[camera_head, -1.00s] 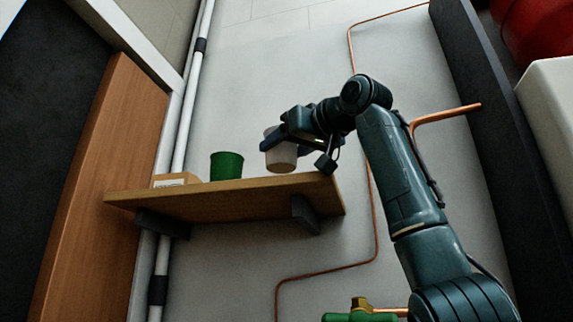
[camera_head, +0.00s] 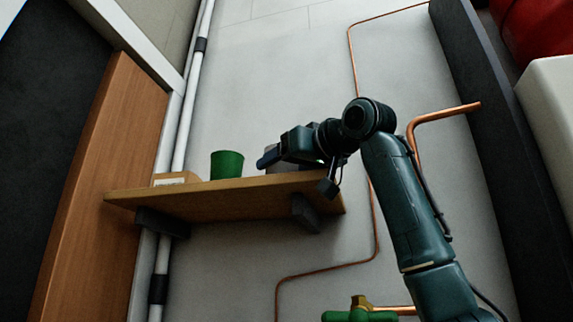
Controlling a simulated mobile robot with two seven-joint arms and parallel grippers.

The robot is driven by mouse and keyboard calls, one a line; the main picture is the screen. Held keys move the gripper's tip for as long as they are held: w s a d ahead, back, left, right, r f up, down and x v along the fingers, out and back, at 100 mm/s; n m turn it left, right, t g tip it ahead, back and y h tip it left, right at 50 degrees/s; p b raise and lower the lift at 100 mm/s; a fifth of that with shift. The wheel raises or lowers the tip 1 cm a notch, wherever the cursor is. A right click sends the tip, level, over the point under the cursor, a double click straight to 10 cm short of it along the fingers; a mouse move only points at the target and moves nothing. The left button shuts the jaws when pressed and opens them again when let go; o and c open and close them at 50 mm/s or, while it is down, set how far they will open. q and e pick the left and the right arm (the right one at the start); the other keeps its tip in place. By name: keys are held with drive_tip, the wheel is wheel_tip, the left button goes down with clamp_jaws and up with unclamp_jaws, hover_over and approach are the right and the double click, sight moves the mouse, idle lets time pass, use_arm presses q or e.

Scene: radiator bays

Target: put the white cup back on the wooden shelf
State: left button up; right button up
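The wooden shelf (camera_head: 225,203) is fixed to the wall left of centre. My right gripper (camera_head: 268,158) is low over the right part of the shelf, pointing left. The fingers' opening is hidden too. My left gripper is not in view.
A green cup (camera_head: 227,165) stands on the shelf left of my gripper. A small box with a label (camera_head: 176,179) sits at the shelf's left end. A copper pipe (camera_head: 373,215) runs down the wall right of the shelf. A green valve (camera_head: 358,314) is below.

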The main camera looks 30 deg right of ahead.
drive_tip(key=shift+o, duration=0.9)
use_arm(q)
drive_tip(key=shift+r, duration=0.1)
use_arm(e)
drive_tip(key=shift+r, duration=0.3)
drive_tip(key=s, duration=0.1)
drive_tip(key=s+b, duration=0.1)
drive_tip(key=shift+s+d+f, duration=0.1)
drive_tip(key=shift+s+f, duration=0.15)
drive_tip(key=shift+s, duration=0.05)
use_arm(q)
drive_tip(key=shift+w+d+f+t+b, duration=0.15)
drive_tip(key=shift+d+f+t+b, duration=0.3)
drive_tip(key=shift+b, duration=0.65)
use_arm(e)
drive_tip(key=s, duration=0.9)
drive_tip(key=shift+s+d+r, duration=0.15)
drive_tip(key=shift+s+d, duration=0.1)
drive_tip(key=shift+d, duration=0.1)
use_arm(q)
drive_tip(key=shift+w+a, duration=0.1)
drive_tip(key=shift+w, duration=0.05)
